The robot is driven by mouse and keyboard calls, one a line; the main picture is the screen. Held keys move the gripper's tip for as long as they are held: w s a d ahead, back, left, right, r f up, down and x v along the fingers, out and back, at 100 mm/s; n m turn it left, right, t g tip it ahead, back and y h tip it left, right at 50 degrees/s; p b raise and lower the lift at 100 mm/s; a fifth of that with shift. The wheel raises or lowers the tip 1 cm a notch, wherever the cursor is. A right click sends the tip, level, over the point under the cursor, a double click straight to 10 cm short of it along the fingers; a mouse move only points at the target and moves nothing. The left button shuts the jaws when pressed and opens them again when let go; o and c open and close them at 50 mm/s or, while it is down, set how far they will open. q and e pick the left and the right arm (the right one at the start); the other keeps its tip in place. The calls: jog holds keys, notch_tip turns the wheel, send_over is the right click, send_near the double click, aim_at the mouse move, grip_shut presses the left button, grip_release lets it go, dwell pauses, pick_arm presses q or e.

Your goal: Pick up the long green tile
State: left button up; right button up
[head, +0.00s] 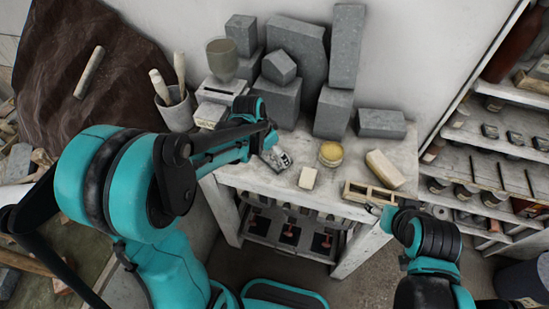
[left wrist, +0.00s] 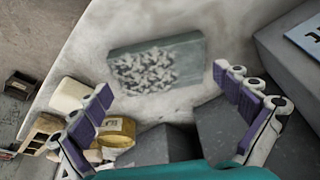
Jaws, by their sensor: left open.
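A long grey-green tile (left wrist: 185,62) with a raised patterned patch lies flat on the pale worktop in the left wrist view. My left gripper (left wrist: 162,80) is open and empty, its purple-padded fingers spread to either side of the tile in that picture. The gap in height between fingers and tile is hard to judge. In the head view my left gripper (head: 277,158) is over the front left of the workbench, and I cannot make out the tile there.
The workbench (head: 280,183) holds grey stone blocks (head: 334,112) at the back. A round yellow item (head: 331,153), a small cream block (head: 307,178), a long cream block (head: 385,168) and a wooden tray (head: 370,194) stand right of the gripper. Shelves (head: 490,153) stand at right.

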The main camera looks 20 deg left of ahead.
pick_arm(q)
jog(key=shift+w+d+f, duration=0.1)
jog(key=shift+w+f, duration=0.1)
jog(key=shift+f, duration=0.5)
jog(key=shift+r, duration=0.1)
jog(key=c, duration=1.2)
